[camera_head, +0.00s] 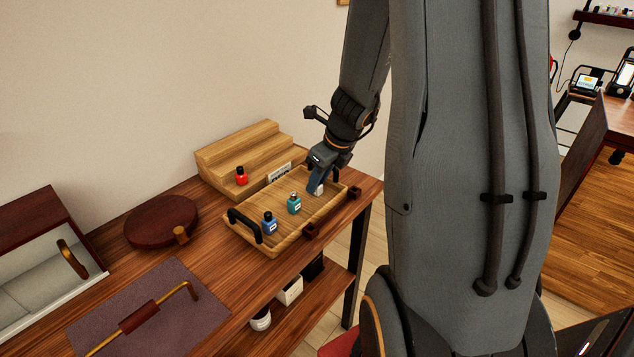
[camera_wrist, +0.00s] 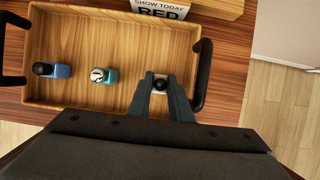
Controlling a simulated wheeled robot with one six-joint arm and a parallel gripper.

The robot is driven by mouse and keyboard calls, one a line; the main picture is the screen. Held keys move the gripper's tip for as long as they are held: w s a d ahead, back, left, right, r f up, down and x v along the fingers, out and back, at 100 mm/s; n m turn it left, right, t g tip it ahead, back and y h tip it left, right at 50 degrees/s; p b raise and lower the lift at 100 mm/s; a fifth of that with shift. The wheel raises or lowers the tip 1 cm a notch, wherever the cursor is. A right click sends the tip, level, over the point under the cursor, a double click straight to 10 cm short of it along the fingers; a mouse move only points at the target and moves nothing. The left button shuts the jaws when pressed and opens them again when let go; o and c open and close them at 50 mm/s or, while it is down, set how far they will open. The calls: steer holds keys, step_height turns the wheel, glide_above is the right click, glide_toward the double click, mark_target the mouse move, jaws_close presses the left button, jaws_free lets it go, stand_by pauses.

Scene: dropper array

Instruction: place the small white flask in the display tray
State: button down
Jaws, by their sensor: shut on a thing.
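The small white flask (camera_wrist: 159,91) has a black top and sits between my gripper's fingers in the wrist view. In the head view a bit of the white flask (camera_head: 319,189) shows below the fingers. My gripper (camera_wrist: 161,84) is shut on it, over the right end of the wooden display tray (camera_wrist: 113,22). The gripper also shows in the head view (camera_head: 315,187). The flask is inside the tray's outline; I cannot tell whether its base touches the tray floor. A teal bottle (camera_head: 294,203) and a blue bottle (camera_head: 269,223) stand in the tray to the left.
A stepped wooden stand (camera_head: 250,150) with a red bottle (camera_head: 241,176) stands behind the tray. A sign (camera_wrist: 161,9) reading "SHOW TODAY RED" is at the tray's back. Black handles (camera_wrist: 202,75) rise at the tray's ends. A round dark board (camera_head: 161,220) lies left.

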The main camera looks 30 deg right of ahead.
steer(key=c, duration=1.6)
jaws_free()
steer(key=shift+f, duration=0.1)
steer(key=shift+r, duration=0.35)
steer(key=p+v, duration=0.2)
steer(key=v, duration=1)
steer(key=shift+s+a+f+n+g+h, duration=0.25)
steer(key=shift+s+a+f+n+g, duration=0.55)
steer(key=shift+s+a+n, duration=3.05)
steer(key=shift+w+a+f+n+g+h, duration=0.25)
steer(key=shift+a+f+n, duration=1.45)
steer(key=shift+n, duration=5.2)
steer(key=shift+s+a+f+n+g+h, duration=0.5)
steer(key=shift+s+a+n, duration=1.35)
steer(key=shift+a+n, duration=2.45)
